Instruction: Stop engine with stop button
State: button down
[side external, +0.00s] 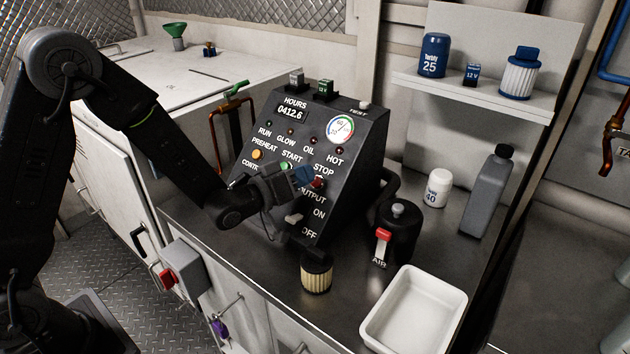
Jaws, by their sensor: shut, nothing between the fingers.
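The dark sloped control panel (268,150) stands on the metal bench with its labelled face toward the camera. A red button (319,183) sits below the STOP label. My gripper (309,179) is shut and empty, with its tip right beside the red button. I cannot tell whether it touches or presses the button. A green button (285,167) sits below START, partly behind my gripper. An orange button (257,154) sits below PREHEAT. The hour display (291,111) reads 0412.6. A red lamp (340,150) is above HOT.
The ON/OFF switch (294,219) is just below my gripper. A pleated filter (316,275) stands at the panel's foot. A black canister (396,235) with a red AIR lever (382,236) and a white tray (414,310) are to the right. A grey bottle (486,195) stands farther right.

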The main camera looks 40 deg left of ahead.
jog(key=shift+s+r, duration=1.65)
jog(key=shift+r, duration=0.1)
jog(key=s+a+r+m+g+y, duration=0.2)
jog(key=s+g, duration=0.4)
jog(key=s, duration=0.6)
jog(key=s+a+r+m+g+y, duration=0.1)
jog(key=s+a+r+g+y, duration=0.1)
jog(key=s, duration=1.1)
notch_tip(320, 180, up, 2)
jog(key=a+g, duration=0.1)
jog(key=g, duration=0.2)
jog(key=shift+s+a+r+m+g, duration=0.15)
jog(key=shift+s+a+m+g, duration=0.1)
jog(key=shift+m+g, duration=0.15)
jog(key=c, duration=1.8)
grip_release()
jog(key=shift+c, duration=0.2)
